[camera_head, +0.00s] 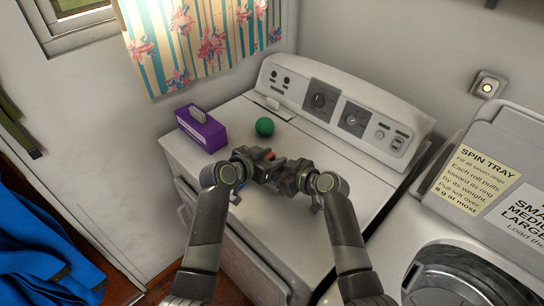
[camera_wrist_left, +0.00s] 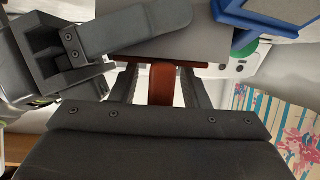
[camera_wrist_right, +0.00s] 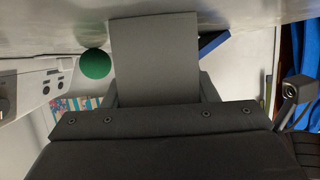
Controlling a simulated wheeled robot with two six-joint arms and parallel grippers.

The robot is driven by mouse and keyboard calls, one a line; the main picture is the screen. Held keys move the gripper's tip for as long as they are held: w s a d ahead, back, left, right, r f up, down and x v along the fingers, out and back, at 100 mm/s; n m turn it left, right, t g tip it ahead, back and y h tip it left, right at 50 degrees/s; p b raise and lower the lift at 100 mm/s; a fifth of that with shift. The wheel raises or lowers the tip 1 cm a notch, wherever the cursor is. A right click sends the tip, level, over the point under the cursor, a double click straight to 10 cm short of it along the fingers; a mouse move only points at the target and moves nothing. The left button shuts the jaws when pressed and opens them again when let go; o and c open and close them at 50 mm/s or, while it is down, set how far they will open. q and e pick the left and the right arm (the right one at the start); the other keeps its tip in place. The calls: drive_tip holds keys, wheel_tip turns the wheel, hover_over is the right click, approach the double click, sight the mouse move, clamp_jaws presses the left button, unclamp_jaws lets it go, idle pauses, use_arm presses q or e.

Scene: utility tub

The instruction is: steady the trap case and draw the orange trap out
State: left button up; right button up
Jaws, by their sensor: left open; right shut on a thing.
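The trap case is a plain grey block (camera_wrist_right: 155,60) that stands between the fingers of my right gripper (camera_head: 288,177), which is shut on it. Its grey side also shows in the left wrist view (camera_wrist_left: 180,42). The orange trap (camera_wrist_left: 162,82) lies between the two fingers of my left gripper (camera_wrist_left: 163,85), which is open around it. Only a small orange bit of the trap (camera_head: 270,156) shows in the head view. My left gripper (camera_head: 262,166) is close beside the right one there, and the two hide most of the case.
The grippers are over the white top of a washing machine (camera_head: 330,160). A purple box with a grey handle (camera_head: 203,130) stands at its left edge, and a green ball (camera_head: 264,127) lies behind the grippers. The control panel (camera_head: 345,110) rises at the back. Clear top lies to the right.

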use_arm(q)
drive_tip(key=shift+w+d, duration=0.1)
clamp_jaws()
idle(0.3)
drive_tip(key=shift+r, duration=0.1)
drive_tip(key=shift+r, duration=5.1)
